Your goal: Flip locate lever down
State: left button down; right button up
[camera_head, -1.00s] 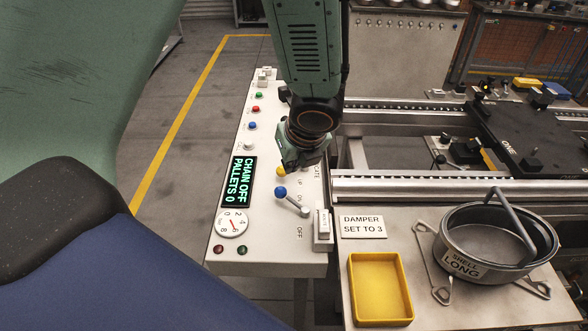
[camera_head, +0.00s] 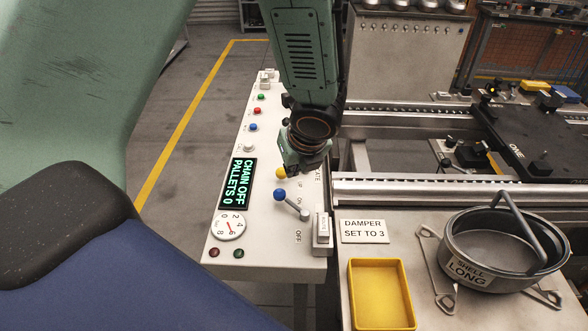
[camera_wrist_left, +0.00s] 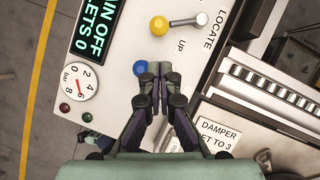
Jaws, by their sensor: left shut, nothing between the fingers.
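The locate lever, with a yellow knob (camera_wrist_left: 158,26), is on the pale control panel (camera_wrist_left: 100,75). In the left wrist view its stem runs right from the knob to a pivot, beside the words LOCATE and UP. In the head view only part of the yellow knob (camera_head: 281,173) shows beside my left gripper (camera_head: 304,165). My left gripper is shut and empty. In the left wrist view its fingertips (camera_wrist_left: 160,68) are below the yellow knob in the picture, beside a blue knob (camera_wrist_left: 140,68); contact with the blue knob cannot be told. My right gripper is not seen.
The blue-knobbed lever (camera_head: 280,194) is near the ON and OFF marks. A CHAIN OFF display (camera_head: 238,184), a gauge (camera_head: 230,226) and several buttons share the panel. A rail (camera_head: 430,188), a yellow tray (camera_head: 381,293) and a round shell (camera_head: 500,240) lie to the right.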

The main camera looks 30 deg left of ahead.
pick_arm(q)
jog(key=b+x, duration=0.2)
jog(key=x, duration=0.4)
jog(key=shift+w+a+f, duration=0.1)
jog(key=shift+a, duration=0.15)
jog(key=shift+f+b, duration=0.3)
jog(key=shift+b, duration=0.05)
jog(key=shift+a, duration=0.2)
jog(key=shift+w+f, duration=0.1)
jog(key=shift+w, duration=0.05)
jog(key=shift+w+d, duration=0.1)
jog(key=shift+d, duration=0.05)
